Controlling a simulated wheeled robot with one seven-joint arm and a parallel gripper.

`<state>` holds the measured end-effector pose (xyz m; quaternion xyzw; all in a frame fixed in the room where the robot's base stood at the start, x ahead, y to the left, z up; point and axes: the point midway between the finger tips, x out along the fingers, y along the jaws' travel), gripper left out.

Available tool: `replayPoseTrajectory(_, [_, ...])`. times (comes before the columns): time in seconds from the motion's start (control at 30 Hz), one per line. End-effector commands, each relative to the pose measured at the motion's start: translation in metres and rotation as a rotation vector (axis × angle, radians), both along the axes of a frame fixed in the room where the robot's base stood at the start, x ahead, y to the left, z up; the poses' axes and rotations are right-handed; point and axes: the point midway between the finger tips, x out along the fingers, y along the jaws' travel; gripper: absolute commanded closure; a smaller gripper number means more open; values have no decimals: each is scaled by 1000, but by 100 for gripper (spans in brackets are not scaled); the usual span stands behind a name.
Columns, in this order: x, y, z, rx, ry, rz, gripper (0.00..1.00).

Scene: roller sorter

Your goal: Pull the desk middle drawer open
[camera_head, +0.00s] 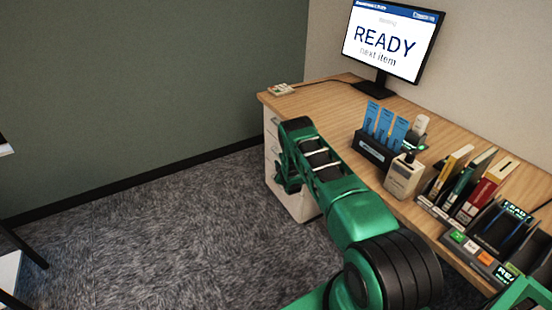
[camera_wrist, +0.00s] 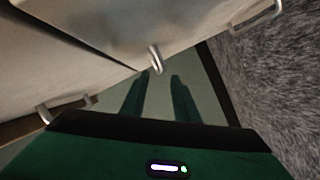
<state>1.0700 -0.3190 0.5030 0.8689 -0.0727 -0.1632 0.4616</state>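The white drawer unit (camera_head: 300,205) stands under the left end of the wooden desk (camera_head: 330,105), mostly hidden behind my arm in the head view. In the wrist view, the middle of three metal bar handles (camera_wrist: 155,58) is on a pale drawer front (camera_wrist: 120,25), just beyond my fingertips. My gripper (camera_wrist: 161,77) is open, with its two green fingers apart and nothing seen between them. It also shows at the drawer fronts in the head view (camera_head: 287,182). I cannot tell whether a finger touches the handle.
Other handles lie at upper right (camera_wrist: 258,15) and lower left (camera_wrist: 62,108) in the wrist view. Grey carpet (camera_head: 150,230) left of the desk is free.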

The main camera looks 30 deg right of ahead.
Motion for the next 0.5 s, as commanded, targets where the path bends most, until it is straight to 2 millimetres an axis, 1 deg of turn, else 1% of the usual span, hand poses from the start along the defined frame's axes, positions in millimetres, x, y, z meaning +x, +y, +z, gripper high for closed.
replayPoseTrajectory(0.03, [8, -1, -1, 1, -2, 1, 72])
replayPoseTrajectory(0.2, [29, -5, -6, 0, -2, 2, 72])
replayPoseTrajectory(0.4, [48, -10, -11, 0, -1, 4, 72])
replayPoseTrajectory(0.5, [54, -11, -12, 0, -1, 4, 72])
